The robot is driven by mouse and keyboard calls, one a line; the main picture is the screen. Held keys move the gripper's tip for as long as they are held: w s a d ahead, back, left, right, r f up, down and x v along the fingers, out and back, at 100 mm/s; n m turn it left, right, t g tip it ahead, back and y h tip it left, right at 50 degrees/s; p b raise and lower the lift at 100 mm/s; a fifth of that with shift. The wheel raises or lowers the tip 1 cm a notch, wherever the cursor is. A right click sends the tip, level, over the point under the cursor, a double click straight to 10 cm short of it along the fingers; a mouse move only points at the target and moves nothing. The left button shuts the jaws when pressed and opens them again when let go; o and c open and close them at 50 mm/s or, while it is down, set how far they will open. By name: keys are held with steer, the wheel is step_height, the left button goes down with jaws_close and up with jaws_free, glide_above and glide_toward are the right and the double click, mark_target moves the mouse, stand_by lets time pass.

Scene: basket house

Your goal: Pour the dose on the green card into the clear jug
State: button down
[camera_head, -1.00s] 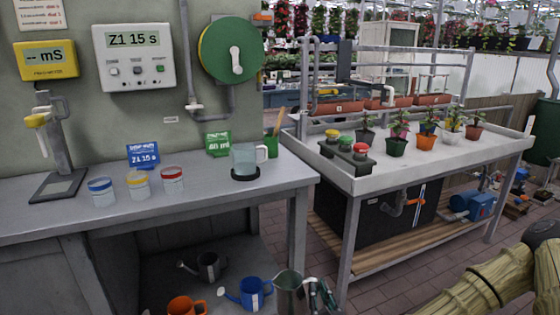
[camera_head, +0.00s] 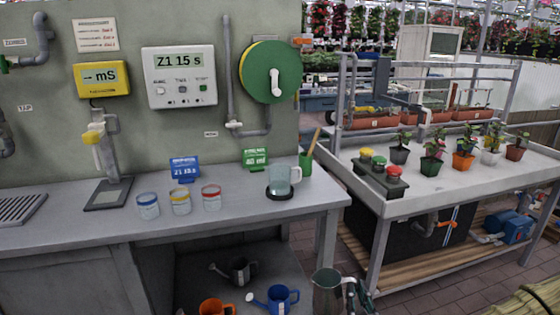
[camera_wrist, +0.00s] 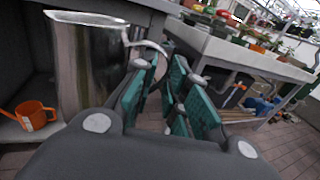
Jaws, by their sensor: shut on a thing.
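The green card (camera_head: 255,158) stands on the bench against the wall; it shows a figure in ml, its first digit unclear. The clear jug (camera_head: 277,181) stands upright on a round black base (camera_head: 281,195) in front of it, its handle to the right. A grey metal pitcher (camera_head: 327,292) is at the bottom of the head view, upright, in front of the bench. My gripper (camera_head: 361,297) is beside it, partly cut off. In the wrist view the pitcher (camera_wrist: 82,65) is at the left, and my gripper (camera_wrist: 163,95) is shut on its handle. The pitcher's contents are hidden.
Three lidded tubs (camera_head: 180,203) and a blue card (camera_head: 184,168) are left of the jug. A green holder (camera_head: 306,165) with a stick stands close behind it. The planting table (camera_head: 400,205) is at right. Watering cans (camera_head: 275,299) are below the bench.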

steer(key=shift+r+p, duration=0.4)
steer(key=shift+r, duration=0.4)
steer(key=shift+f+b, duration=0.3)
steer(key=shift+f, duration=0.05)
